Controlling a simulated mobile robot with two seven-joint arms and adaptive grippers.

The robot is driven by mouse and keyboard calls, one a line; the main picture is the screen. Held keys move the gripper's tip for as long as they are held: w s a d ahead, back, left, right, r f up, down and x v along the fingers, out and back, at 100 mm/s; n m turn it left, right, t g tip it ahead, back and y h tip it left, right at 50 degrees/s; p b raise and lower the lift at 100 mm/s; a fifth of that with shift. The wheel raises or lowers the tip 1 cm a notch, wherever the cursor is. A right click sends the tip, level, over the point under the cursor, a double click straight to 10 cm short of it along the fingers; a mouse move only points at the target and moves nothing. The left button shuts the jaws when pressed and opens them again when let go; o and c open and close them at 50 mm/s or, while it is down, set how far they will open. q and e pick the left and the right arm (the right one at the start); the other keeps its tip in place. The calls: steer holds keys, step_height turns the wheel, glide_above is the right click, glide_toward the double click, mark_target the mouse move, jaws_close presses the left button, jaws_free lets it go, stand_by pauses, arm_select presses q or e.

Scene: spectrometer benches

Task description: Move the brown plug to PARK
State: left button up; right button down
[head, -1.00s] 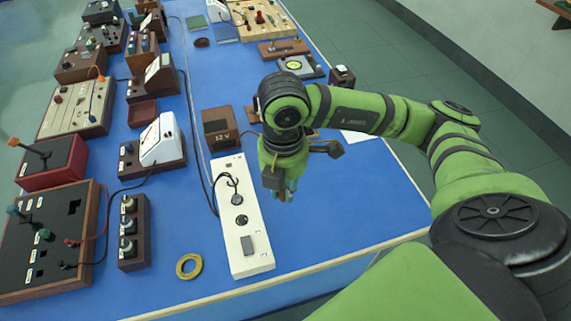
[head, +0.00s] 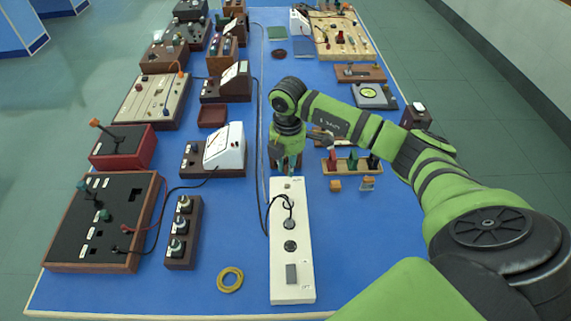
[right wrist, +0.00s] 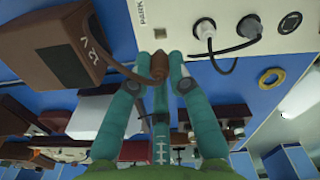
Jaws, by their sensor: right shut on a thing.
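The brown plug (right wrist: 158,68) is held between the teal fingertips of my right gripper (right wrist: 161,76) in the right wrist view. The white socket strip (head: 277,255) lies lengthwise on the blue bench; it also shows at the top of the right wrist view (right wrist: 185,12). The word PARK (right wrist: 141,12) is printed near one end of it. In the head view my right gripper (head: 287,166) is at the strip's far end and hides the plug. I cannot tell whether the plug touches the strip. My left gripper is not in view.
A brown 12 V box (right wrist: 65,45) is close to the gripper in the right wrist view. A black plug and cable (head: 289,222) occupy the strip's middle. A wooden rack with coloured plugs (head: 352,172) stands to the right. A yellow ring (head: 230,279) lies at the front left.

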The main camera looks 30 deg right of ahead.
mark_target(287, 174)
steer(key=shift+f+b, duration=1.6)
steer(key=shift+f, duration=0.45)
steer(key=shift+f+b, duration=0.7)
steer(key=shift+f, duration=0.35)
steer(key=c, duration=1.1)
jaws_free()
steer(key=shift+o, duration=0.2)
steer(key=shift+r, duration=0.25)
step_height(287, 174, up, 12)
steer(key=shift+f, duration=0.25)
